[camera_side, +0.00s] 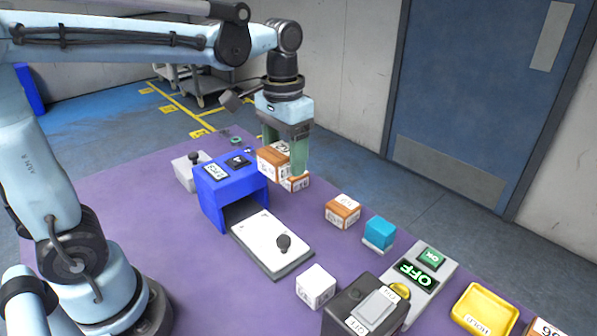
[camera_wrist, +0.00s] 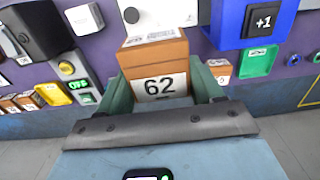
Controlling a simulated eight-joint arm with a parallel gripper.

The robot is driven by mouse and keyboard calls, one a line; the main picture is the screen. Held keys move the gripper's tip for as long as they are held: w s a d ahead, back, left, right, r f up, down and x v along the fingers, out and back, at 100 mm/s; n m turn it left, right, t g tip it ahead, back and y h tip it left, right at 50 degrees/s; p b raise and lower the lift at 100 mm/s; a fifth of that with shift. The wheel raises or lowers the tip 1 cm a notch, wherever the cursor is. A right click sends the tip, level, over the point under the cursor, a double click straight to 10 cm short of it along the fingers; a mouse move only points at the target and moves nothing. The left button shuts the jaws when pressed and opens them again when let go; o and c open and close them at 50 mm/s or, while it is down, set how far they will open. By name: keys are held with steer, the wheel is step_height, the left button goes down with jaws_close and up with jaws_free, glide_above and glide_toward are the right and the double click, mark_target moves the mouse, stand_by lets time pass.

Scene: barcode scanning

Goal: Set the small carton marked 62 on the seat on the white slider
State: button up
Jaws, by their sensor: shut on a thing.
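The orange-brown carton marked 62 (camera_wrist: 160,86) is between the two green fingers of my gripper (camera_wrist: 163,92), with its white label facing the wrist camera. In the side view my gripper (camera_side: 286,160) is shut on this carton (camera_side: 271,160) and holds it above the purple table, to the right of the blue housing. The white slider (camera_side: 262,238) is a flat plate with a black knob, in front of the blue housing's opening. It shows partly at the top of the wrist view (camera_wrist: 170,14), beyond the carton. No carton is visible on the slider's exposed part.
Another carton (camera_side: 297,183) is just below my gripper. An orange-white carton (camera_side: 343,211), cyan block (camera_side: 380,230), white cube (camera_side: 316,286), OFF panel (camera_side: 416,272) and yellow tray (camera_side: 485,309) stand to the right.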

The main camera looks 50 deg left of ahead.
steer(key=shift+s+a+r, duration=0.15)
steer(key=shift+s, duration=0.5)
steer(key=s+d+f, duration=0.3)
steer(key=s+d, duration=0.5)
steer(key=s, duration=0.3)
steer(key=s+d+f, duration=0.4)
steer(key=s+d, duration=0.4)
steer(key=s, duration=0.2)
glide_above(260, 297)
step_height(260, 297, down, 7)
steer(key=shift+r, duration=0.2)
steer(key=shift+f, duration=2)
steer(key=shift+f, duration=0.15)
steer(key=o, duration=1.2)
steer(key=shift+c, duration=0.2)
